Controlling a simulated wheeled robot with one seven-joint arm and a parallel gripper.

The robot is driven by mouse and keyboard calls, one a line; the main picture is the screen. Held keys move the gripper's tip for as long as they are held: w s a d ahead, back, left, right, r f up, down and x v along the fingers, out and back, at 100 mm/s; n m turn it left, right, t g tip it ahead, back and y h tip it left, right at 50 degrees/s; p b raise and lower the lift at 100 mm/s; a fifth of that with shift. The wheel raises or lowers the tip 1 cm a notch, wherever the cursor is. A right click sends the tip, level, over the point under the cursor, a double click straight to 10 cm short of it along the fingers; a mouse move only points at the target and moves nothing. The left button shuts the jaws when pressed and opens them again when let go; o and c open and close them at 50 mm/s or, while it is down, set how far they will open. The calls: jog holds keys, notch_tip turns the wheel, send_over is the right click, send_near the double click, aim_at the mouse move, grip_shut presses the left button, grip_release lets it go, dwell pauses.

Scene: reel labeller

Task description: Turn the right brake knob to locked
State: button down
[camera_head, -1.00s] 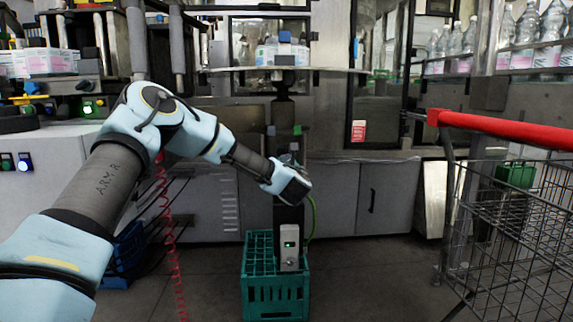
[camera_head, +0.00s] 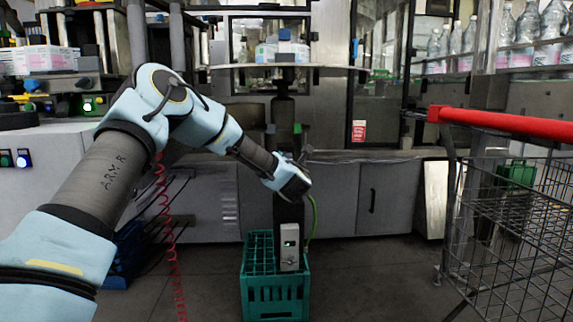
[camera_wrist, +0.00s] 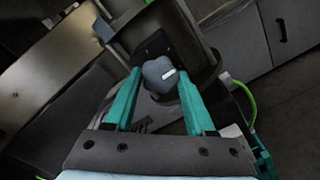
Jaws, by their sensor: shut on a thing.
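A grey lobed knob (camera_wrist: 155,76) with a white pointer mark sits on a dark block in the middle of the wrist view. My gripper (camera_wrist: 160,82) has its two green fingers on either side of the knob, shut on it. The white mark points up and to the right in this tilted view. I cannot read any locked or free marking beside it. In the head view my gripper (camera_head: 294,186) is at the dark upright column (camera_head: 288,213), and the knob is hidden there.
A grey box with a green display (camera_head: 289,247) is on the column below my gripper. A teal crate (camera_head: 275,296) stands on the floor under it. A wire shopping cart (camera_head: 515,230) with a red handle is at the right. A red coiled hose (camera_head: 170,240) hangs at the left.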

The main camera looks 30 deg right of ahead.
jog(key=shift+s+d+r+m+p, duration=0.1)
jog(key=shift+m+p, duration=2.35)
jog(key=shift+m, duration=12.55)
jog(key=shift+c, duration=1.2)
grip_release()
